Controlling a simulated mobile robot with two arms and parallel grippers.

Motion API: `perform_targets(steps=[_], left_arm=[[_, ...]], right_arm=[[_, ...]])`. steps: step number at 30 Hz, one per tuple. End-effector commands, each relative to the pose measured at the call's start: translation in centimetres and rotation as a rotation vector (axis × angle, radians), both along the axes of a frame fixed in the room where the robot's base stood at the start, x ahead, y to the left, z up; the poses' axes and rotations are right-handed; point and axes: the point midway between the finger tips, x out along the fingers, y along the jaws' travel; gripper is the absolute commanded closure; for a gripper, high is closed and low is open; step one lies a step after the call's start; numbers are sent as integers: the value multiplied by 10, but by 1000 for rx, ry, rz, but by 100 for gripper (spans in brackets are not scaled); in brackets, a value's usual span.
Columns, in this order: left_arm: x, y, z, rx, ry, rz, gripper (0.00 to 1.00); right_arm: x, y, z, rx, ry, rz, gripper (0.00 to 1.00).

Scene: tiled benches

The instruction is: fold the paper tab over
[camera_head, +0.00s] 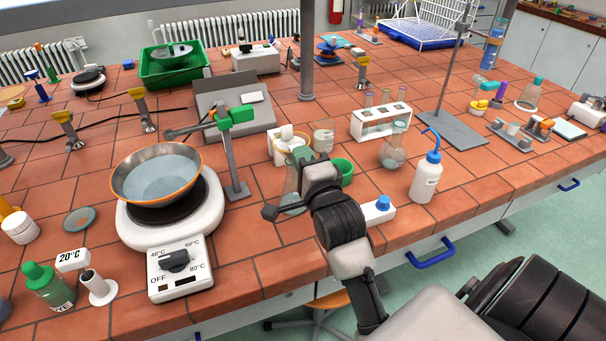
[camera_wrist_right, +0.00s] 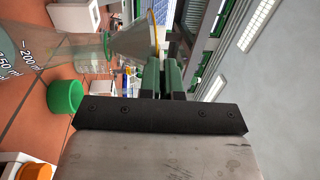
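A glass flask (camera_head: 290,190) stands near the front edge of the bench in the head view, with a funnel (camera_head: 298,152) in its neck. The right wrist view shows the flask (camera_wrist_right: 72,55) and the clear funnel (camera_wrist_right: 138,42), with an orange-yellow line at its rim. My right gripper (camera_wrist_right: 162,72) has its two green-padded fingers close together, with a narrow gap, right beside the funnel's wide end. I cannot tell if anything thin is between them. In the head view its fingers are mostly hidden behind my wrist. I cannot make out a paper tab. My left gripper is not in view.
A green cup (camera_head: 343,170) stands close to the flask. A wash bottle (camera_head: 426,178) and a round flask (camera_head: 394,150) are to the right. A hotplate (camera_head: 172,232) with a metal bowl (camera_head: 157,180) is left.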

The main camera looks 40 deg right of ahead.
Motion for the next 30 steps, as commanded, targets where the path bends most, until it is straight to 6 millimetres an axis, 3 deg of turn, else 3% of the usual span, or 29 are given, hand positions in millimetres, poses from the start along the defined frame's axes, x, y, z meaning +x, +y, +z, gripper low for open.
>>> perform_targets(steps=[1,9,29,30], left_arm=[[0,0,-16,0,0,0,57],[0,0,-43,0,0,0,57],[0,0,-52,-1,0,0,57],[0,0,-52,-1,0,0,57]], right_arm=[[0,0,-9,-7,-35,-2,100],[2,0,-9,-42,-171,3,100],[2,0,-7,-59,-231,4,100],[2,0,-7,-58,-231,4,95]])
